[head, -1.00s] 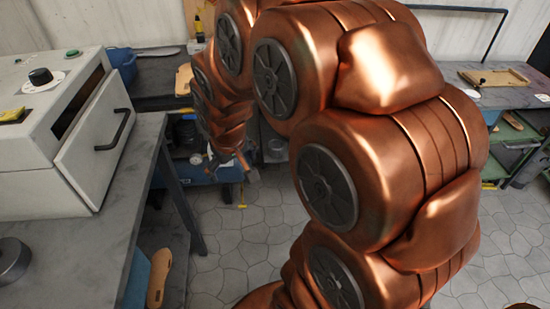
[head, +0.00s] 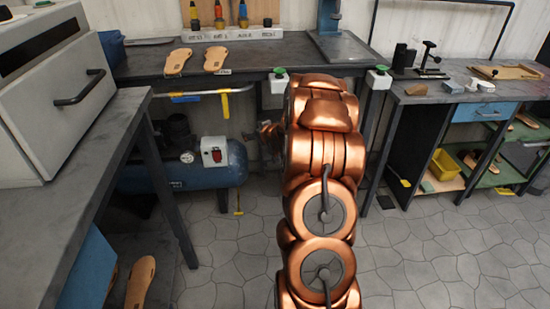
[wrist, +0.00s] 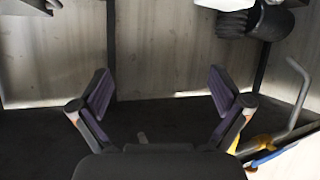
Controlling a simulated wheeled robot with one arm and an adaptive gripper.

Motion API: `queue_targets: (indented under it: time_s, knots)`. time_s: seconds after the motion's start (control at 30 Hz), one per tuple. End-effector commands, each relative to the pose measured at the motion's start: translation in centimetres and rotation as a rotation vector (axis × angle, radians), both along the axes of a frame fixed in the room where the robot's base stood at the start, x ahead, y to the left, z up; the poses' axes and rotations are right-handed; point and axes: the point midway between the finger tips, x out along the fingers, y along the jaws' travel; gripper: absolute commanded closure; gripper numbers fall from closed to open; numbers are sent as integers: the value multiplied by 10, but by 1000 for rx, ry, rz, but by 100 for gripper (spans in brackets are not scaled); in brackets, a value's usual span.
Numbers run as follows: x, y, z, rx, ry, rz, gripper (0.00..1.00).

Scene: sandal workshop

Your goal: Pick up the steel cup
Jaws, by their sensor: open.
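I cannot make out the steel cup in the head view or the wrist view now. My gripper (wrist: 160,95) shows in the wrist view with its two dark-padded fingers spread wide and nothing between them. In the head view my raised copper arm covers the middle, and the gripper is mostly hidden behind it.
A white machine with a bar handle (head: 80,88) stands on the left bench (head: 60,215). The back bench (head: 140,68) holds sandal soles (head: 178,61) and bottles, with a blue-tank compressor (head: 190,177) below. A right bench (head: 440,95) holds tools. Floor right of my arm is clear.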

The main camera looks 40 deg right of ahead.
Motion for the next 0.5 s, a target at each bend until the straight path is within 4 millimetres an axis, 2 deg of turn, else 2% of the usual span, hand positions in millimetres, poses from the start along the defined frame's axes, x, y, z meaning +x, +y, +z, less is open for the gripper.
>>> queue_targets:
  time_s: [0.03,0.2,0.4,0.5]
  knots:
    - [-1,-16,-28,-1,-39,-3,0]
    - [-6,-54,-78,-7,-182,8,0]
    - [-22,-88,-120,-17,-342,22,0]
    - [-31,-96,-135,-16,-394,28,0]
